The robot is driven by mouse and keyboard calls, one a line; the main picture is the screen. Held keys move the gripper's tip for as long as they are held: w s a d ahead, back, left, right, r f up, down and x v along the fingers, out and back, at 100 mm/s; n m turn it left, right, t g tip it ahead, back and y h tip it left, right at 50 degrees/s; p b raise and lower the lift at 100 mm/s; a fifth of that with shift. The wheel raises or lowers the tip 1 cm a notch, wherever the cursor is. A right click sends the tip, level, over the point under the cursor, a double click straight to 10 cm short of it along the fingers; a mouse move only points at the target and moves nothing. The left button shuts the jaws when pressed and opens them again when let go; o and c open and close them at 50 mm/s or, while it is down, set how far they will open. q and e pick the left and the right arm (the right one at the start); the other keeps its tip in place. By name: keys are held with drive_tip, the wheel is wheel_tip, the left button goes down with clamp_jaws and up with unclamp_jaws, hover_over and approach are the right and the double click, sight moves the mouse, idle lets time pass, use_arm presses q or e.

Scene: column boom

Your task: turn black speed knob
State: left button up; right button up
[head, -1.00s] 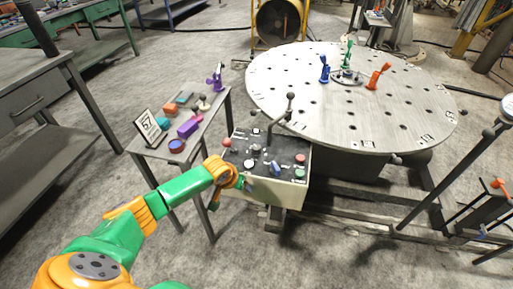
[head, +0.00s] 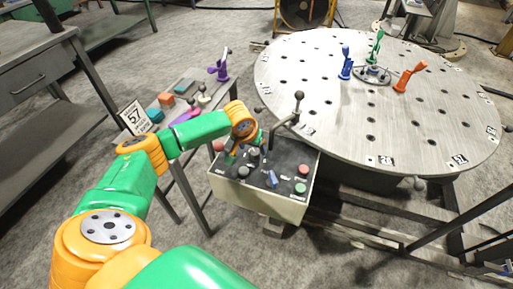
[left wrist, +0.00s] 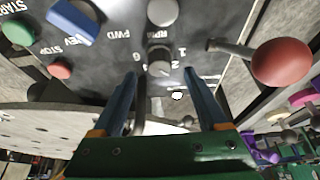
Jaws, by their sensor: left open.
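The speed knob (left wrist: 159,63) is a dark round knob with a grey, shiny top and numbers around it in the left wrist view. In the head view the black knob (head: 253,152) sits on the dark top of the control box (head: 258,197), partly crowded by my gripper. My left gripper (left wrist: 160,76) is open, with its two blue fingers apart on either side of the knob's near side. Touch with the knob cannot be told. In the head view the left gripper (head: 245,148) hangs over the panel's back left part. My right gripper is not in view.
On the panel are a pale round dial (head: 243,171), a blue switch (head: 271,179), a red stop button (head: 303,170) and a green start button (head: 300,187). A red ball lever (left wrist: 283,62) stands beside the knob. A round perforated table (head: 440,125) is behind right.

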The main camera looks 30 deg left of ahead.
sight(255, 151)
use_arm(q)
drive_tip(key=x, duration=0.2)
drive_tip(key=shift+f, duration=0.35)
drive_tip(key=shift+w+f, duration=0.2)
drive_tip(key=shift+w, duration=0.1)
drive_tip(key=shift+s+r, duration=0.1)
drive_tip(key=c, duration=0.3)
clamp_jaws()
